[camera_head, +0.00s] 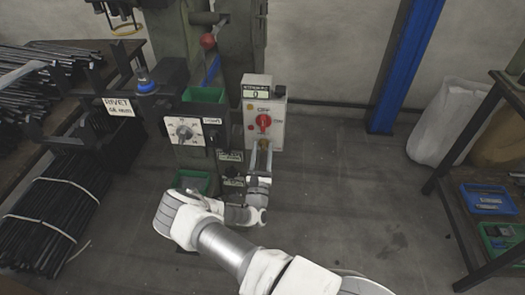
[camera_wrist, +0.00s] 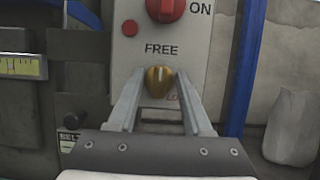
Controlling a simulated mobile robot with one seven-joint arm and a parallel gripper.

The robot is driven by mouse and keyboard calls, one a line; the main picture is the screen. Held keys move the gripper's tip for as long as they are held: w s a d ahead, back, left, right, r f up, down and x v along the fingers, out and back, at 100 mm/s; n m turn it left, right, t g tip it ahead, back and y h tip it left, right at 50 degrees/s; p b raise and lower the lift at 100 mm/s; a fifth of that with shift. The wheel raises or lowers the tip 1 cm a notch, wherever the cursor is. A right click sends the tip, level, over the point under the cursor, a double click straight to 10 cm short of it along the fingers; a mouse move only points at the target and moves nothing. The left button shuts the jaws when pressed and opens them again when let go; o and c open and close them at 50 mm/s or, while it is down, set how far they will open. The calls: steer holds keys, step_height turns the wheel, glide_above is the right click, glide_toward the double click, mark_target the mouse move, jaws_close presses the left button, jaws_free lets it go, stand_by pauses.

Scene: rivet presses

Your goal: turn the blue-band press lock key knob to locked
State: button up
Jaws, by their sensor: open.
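The lock key knob (camera_wrist: 158,82) is a small brass-coloured knob with a pale pointer line standing upright, below the word FREE on a light grey control box (camera_head: 273,135). The letters at its lower right are partly hidden by a finger. My gripper (camera_wrist: 160,103) is open, with one finger on each side of the knob; I cannot tell whether they touch it. In the head view my gripper (camera_head: 262,152) reaches up to the lower part of the box and mostly hides the knob.
A red rotary switch (camera_head: 263,121) sits above the knob; it also shows in the wrist view (camera_wrist: 166,8). A dial (camera_head: 185,131) and a green bin (camera_head: 204,95) are to the left. A blue post (camera_head: 403,65) stands behind right. The floor to the right is clear.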

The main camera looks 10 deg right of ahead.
jaws_close()
steer(key=shift+m, duration=0.5)
steer(key=m+h+p, duration=0.1)
steer(key=m, duration=0.1)
steer(key=m+g+h+p, duration=0.1)
steer(key=m+h, duration=0.1)
steer(key=m, duration=0.1)
steer(key=shift+a+r+g, duration=0.1)
steer(key=shift+g, duration=0.2)
steer(key=m+g+h+p, duration=0.1)
steer(key=m, duration=0.2)
steer(key=m+g+p, duration=0.1)
steer(key=m, duration=0.2)
steer(key=shift+m+h, duration=0.3)
steer(key=shift+h, duration=0.1)
steer(key=m+g+p, duration=0.1)
steer(key=m, duration=0.2)
steer(key=m+g+p, duration=0.1)
steer(key=m+p, duration=0.1)
steer(key=m, duration=0.1)
steer(key=shift+r+g, duration=0.15)
steer(key=shift+g, duration=0.25)
steer(key=shift+m+g+p, duration=0.7)
steer(key=shift+m+p, duration=0.8)
steer(key=shift+m, duration=0.4)
